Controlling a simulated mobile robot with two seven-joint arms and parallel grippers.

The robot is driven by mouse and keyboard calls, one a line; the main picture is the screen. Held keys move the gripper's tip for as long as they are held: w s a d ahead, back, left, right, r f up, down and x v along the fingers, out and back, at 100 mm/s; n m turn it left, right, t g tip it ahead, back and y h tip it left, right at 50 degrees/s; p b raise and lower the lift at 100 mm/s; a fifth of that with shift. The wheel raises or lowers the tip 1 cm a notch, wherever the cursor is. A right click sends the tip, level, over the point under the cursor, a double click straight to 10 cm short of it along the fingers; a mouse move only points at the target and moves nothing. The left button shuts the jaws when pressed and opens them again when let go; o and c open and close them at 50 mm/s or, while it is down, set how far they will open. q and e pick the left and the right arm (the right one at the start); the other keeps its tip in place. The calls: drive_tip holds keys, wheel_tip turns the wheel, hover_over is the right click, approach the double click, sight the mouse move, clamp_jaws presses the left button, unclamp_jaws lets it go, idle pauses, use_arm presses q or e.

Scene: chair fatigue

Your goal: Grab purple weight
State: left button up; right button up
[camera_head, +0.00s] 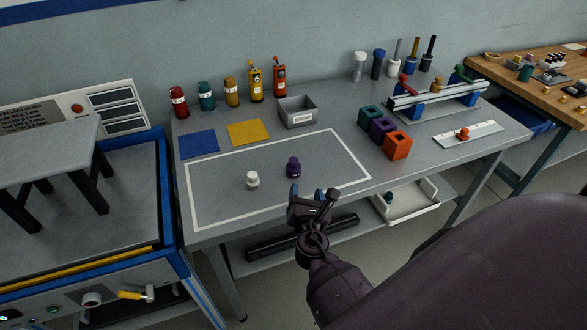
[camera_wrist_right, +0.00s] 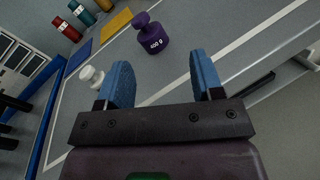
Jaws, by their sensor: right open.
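The purple weight (camera_head: 293,167) stands on the grey table inside the white outlined rectangle. In the right wrist view the purple weight (camera_wrist_right: 152,36) shows a "400 g" label and lies ahead of the fingers, a little left of the gap's middle. My right gripper (camera_head: 313,195) is open and empty near the table's front edge, just in front of the purple weight and apart from it. Its two blue fingers (camera_wrist_right: 163,82) are spread wide in the wrist view. My left gripper is not in view.
A white weight (camera_head: 253,180) stands left of the purple one and shows by the left finger in the wrist view (camera_wrist_right: 91,76). Bottles, a grey bin (camera_head: 297,112) and coloured blocks (camera_head: 397,146) stand farther back and right. The outlined area is otherwise clear.

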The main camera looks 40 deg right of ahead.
sight(294, 164)
drive_tip(key=n, duration=0.1)
drive_tip(key=w+a+n, duration=0.1)
drive_tip(key=w+n, duration=0.1)
drive_tip(key=shift+w+a+r+n+t, duration=0.15)
drive_tip(key=shift+r+n+t, duration=0.15)
drive_tip(key=shift+n+t, duration=0.1)
drive_tip(key=shift+w, duration=0.25)
drive_tip(key=x, duration=0.5)
drive_tip(key=shift+w, duration=0.15)
drive_tip(key=shift+x, duration=2.6)
use_arm(q)
drive_tip(key=shift+s+f, duration=0.15)
drive_tip(key=shift+f, duration=0.2)
use_arm(e)
drive_tip(key=shift+f, duration=0.15)
drive_tip(key=c, duration=1.1)
use_arm(q)
drive_tip(key=shift+s+f, duration=0.1)
drive_tip(key=shift+s, duration=0.1)
